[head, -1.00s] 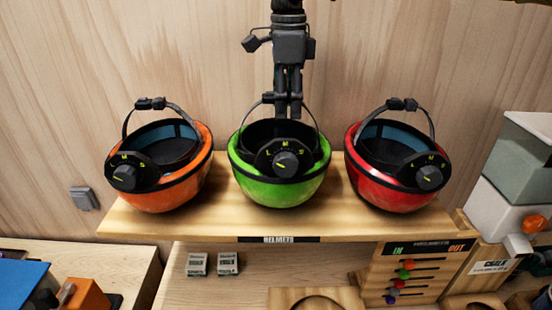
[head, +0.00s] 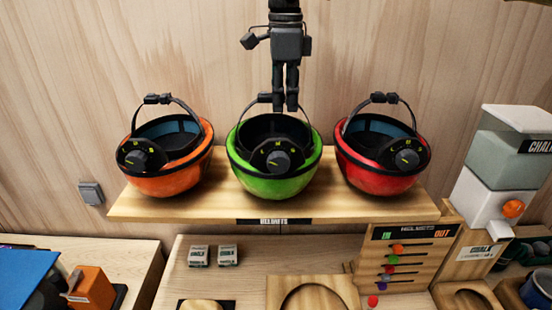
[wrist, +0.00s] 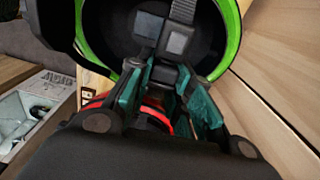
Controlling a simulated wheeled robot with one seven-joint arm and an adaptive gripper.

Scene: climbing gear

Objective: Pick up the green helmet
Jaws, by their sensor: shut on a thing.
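The green helmet (head: 275,185) sits upside down between the other two helmets, over the wooden shelf (head: 225,205), with its dark inside and dial facing up. My gripper (head: 286,106) comes down from above at the helmet's back rim, by its strap. In the wrist view, the fingers (wrist: 168,88) are closed together at the green helmet's rim (wrist: 232,25), by a grey strap piece. The exact grip point is partly hidden by the fingers. I cannot tell whether the helmet's underside touches the shelf.
An orange helmet (head: 165,182) stands to the left and a red helmet (head: 380,180) to the right, both close by. A chalk dispenser (head: 500,165) stands at the right. Below are a bead board (head: 405,260) and small boxes (head: 199,257). Wooden wall behind.

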